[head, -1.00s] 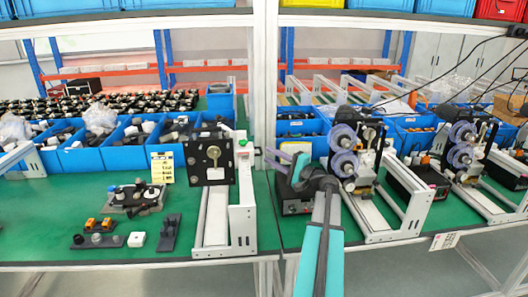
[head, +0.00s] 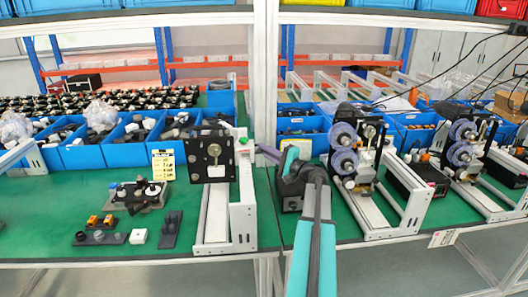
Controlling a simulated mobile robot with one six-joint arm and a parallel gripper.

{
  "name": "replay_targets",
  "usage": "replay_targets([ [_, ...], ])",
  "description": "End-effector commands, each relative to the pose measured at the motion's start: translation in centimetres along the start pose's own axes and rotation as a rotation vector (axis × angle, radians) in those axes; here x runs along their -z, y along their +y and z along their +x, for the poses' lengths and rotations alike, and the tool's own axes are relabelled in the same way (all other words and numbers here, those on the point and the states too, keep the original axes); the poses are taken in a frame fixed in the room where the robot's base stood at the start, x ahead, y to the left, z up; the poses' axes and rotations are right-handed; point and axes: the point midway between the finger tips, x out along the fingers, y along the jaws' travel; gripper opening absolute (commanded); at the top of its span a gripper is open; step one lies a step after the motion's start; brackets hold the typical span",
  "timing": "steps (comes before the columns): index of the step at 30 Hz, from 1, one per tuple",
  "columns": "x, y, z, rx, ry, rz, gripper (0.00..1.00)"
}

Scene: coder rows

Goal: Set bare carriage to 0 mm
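The bare carriage (head: 196,162) carries an upright black square plate with a pale round centre and no reels. It stands on a white linear rail frame (head: 243,228) left of the middle post. Any scale or position reading is too small to make out. My gripper (head: 269,154) shows purple finger parts at the end of my teal and dark arm. It points left, near the right side of the rail frame's upper end. I cannot tell whether it touches the frame. My wrist hides part of the fingers, and nothing is visibly held.
Two rail units with purple reels (head: 343,148) stand to the right. A small fixture (head: 137,195) and loose parts (head: 100,228) lie left on the green bench. Blue bins (head: 128,147) line the back. A white post (head: 265,90) rises close behind my gripper.

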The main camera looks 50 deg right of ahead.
Motion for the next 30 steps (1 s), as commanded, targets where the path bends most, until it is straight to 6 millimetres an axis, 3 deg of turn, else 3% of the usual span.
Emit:
replay_targets([
  [11,-0.6,0.2,-0.8,-0.001,0.001,0.0,0.0],
  [30,-4.9,0.3,-5.1,-0.001,0.002,-0.001,0.0],
])
